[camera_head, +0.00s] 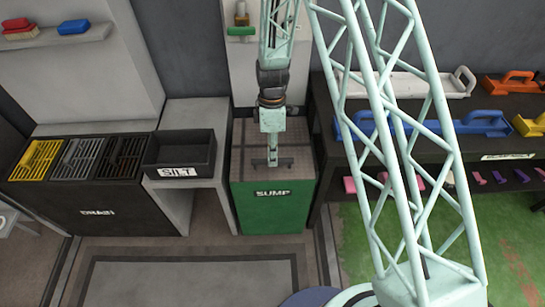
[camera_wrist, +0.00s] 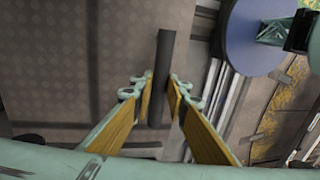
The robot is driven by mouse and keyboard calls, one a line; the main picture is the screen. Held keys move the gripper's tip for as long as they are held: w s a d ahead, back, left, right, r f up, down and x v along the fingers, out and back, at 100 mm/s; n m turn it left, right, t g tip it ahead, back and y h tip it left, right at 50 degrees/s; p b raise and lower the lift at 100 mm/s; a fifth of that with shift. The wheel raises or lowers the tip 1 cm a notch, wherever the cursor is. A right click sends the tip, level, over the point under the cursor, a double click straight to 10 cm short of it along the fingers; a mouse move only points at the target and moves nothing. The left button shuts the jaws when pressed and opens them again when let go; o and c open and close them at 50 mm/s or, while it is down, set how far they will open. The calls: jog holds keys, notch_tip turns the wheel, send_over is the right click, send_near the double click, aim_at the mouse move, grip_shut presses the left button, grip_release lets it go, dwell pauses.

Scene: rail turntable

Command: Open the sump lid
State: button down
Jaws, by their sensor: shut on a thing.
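The sump is a green box (camera_head: 272,206) with a white SUMP label on its front. Its grey-brown lid (camera_head: 300,160) looks flat on top in the head view; the lid's tiled surface also fills the left of the wrist view (camera_wrist: 75,65). My gripper (camera_head: 272,158) points down over the lid. In the wrist view my gripper (camera_wrist: 158,95) has its two padded fingers on either side of a dark bar handle (camera_wrist: 165,50) and is shut on it. In the head view the gripper hides much of the handle.
Left of the sump stand a dark SILT tray (camera_head: 180,150) and a drain unit (camera_head: 95,212) with yellow, grey and dark grates. A dark bench (camera_head: 440,160) with blue and orange tools stands close on the right. The floor (camera_head: 190,278) in front is clear.

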jog(key=shift+r, duration=0.1)
jog(key=shift+w+r, duration=0.15)
jog(key=shift+r, duration=0.3)
jog(key=w+r+p, duration=0.3)
jog(key=r, duration=0.4)
jog(key=shift+w+r+p, duration=0.3)
jog(key=shift+r, duration=0.1)
jog(key=c, duration=3.4)
grip_release()
jog(key=w+r+p, duration=0.1)
jog(key=w+r, duration=0.1)
jog(key=r, duration=0.1)
jog(key=w+r+p, duration=0.2)
jog(key=w+r, duration=0.1)
jog(key=shift+w+r, duration=0.2)
jog(key=shift+w, duration=0.1)
jog(key=shift+c, duration=0.2)
jog(key=shift+o, duration=1)
jog(key=shift+w+d+r, duration=0.1)
jog(key=shift+w+r, duration=0.25)
jog(key=shift+w, duration=0.25)
jog(key=o, duration=0.7)
jog(key=shift+f, duration=0.1)
jog(key=shift+o, duration=0.6)
jog(key=shift+w+f, duration=0.1)
jog(key=shift+w, duration=0.05)
jog(key=shift+c, duration=0.6)
